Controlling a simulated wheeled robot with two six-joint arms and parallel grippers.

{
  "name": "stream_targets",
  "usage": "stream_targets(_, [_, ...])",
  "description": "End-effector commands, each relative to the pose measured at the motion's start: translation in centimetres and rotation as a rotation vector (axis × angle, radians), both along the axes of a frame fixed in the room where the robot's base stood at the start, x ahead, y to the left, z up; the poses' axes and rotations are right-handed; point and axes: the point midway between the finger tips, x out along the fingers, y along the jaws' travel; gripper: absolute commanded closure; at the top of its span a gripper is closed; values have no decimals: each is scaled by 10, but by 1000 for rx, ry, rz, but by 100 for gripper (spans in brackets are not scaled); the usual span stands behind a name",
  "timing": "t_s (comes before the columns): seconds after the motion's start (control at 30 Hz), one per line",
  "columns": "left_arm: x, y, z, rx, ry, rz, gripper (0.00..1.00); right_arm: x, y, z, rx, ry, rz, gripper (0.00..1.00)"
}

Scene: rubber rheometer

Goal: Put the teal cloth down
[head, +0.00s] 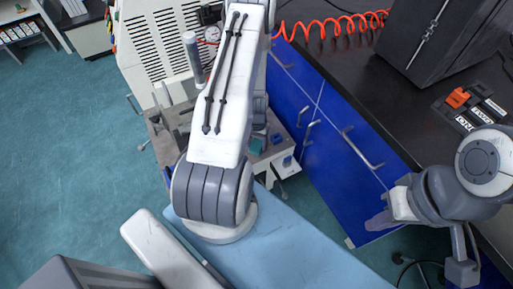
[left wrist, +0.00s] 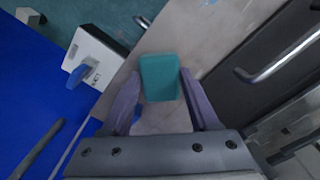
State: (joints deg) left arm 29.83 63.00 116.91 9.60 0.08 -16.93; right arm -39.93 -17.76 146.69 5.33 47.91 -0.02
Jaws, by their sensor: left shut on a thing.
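The teal cloth (left wrist: 161,78) is a small folded block between the two purple fingers of my left gripper (left wrist: 159,88) in the left wrist view. The fingers touch its sides, and it is over a worn grey metal surface (left wrist: 195,28); I cannot tell whether it rests on it. In the head view a small teal patch (head: 257,144) shows beside my left arm, which hides most of the gripper. My right gripper (head: 380,221) is at the right by the blue cabinet, seen from the side, its opening unclear.
A white machine (head: 150,45) with vents stands behind my left arm. Blue cabinets (head: 335,150) with metal handles and a black worktop (head: 335,62) lie to the right. A white box with a blue knob (left wrist: 76,76) is near the cloth. A dark cabinet (head: 440,40) stands on the worktop.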

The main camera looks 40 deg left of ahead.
Motion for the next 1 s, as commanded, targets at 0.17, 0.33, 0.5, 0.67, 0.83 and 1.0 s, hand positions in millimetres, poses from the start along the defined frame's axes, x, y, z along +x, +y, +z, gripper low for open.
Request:
stream_targets(0.17, [0, 0, -4, 0, -1, 0, 83, 0, 0, -4, 0, 0, 0, 100])
stream_targets(0.33, [0, 0, -5, 0, -1, 0, 83, 0, 0, -5, 0, 0, 0, 100])
stream_targets(0.5, [0, 0, -6, 0, -1, 0, 9, 0, 0, -6, 0, 0, 0, 100])
stream_targets(0.67, [0, 0, -6, 0, -1, 0, 9, 0, 0, -6, 0, 0, 0, 100])
stream_targets(0.83, [0, 0, -5, 0, -1, 0, 9, 0, 0, -5, 0, 0, 0, 100])
stream_targets(1.0, [0, 0, 9, 0, -1, 0, 9, 0, 0, 9, 0, 0, 0, 100])
